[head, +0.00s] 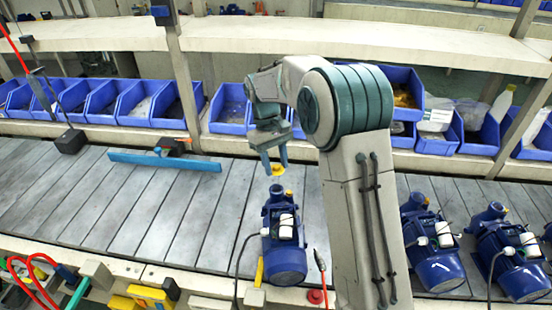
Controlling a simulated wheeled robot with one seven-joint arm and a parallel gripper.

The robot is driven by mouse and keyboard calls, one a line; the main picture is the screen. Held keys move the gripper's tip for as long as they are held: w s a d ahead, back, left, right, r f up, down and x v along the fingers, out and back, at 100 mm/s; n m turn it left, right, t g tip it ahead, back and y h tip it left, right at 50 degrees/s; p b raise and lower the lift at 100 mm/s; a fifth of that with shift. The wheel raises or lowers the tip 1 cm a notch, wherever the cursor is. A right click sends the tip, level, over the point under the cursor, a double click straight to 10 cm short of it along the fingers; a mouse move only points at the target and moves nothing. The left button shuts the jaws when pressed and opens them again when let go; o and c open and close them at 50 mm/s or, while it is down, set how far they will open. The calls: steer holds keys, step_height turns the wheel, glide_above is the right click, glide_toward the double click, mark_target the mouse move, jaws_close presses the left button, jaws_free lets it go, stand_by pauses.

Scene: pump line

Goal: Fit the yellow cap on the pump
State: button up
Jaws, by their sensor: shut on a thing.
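The yellow cap (278,169) is held between the fingertips of my gripper (275,163), which is shut on it. A blue pump (284,240) stands on the slatted conveyor just below, with its round upper port (276,190) facing up. The cap is a short way above this port in the picture. I cannot tell the exact gap or alignment from this one view.
Blue bins (110,100) line the shelf behind the conveyor. A blue bar tool (165,160) lies on the conveyor at the left. Yellow and black items (150,295) and a red button (316,296) are at the front edge. The left conveyor slats (120,205) are clear.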

steer(key=b, duration=0.4)
glide_above(278, 190)
steer(key=shift+w+a+f, duration=0.1)
steer(key=shift+w+f, duration=0.05)
steer(key=shift+f, duration=0.65)
steer(key=shift+w+a+f, duration=0.1)
steer(key=shift+f, duration=0.7)
steer(key=shift+w+a+f, duration=0.1)
steer(key=shift+w+f, duration=0.05)
steer(key=shift+f, duration=1.35)
steer(key=shift+f, duration=0.45)
steer(key=o, duration=1)
steer(key=shift+r, duration=0.1)
steer(key=p+v, duration=0.5)
steer(key=shift+r, duration=0.4)
steer(key=shift+w, duration=0.1)
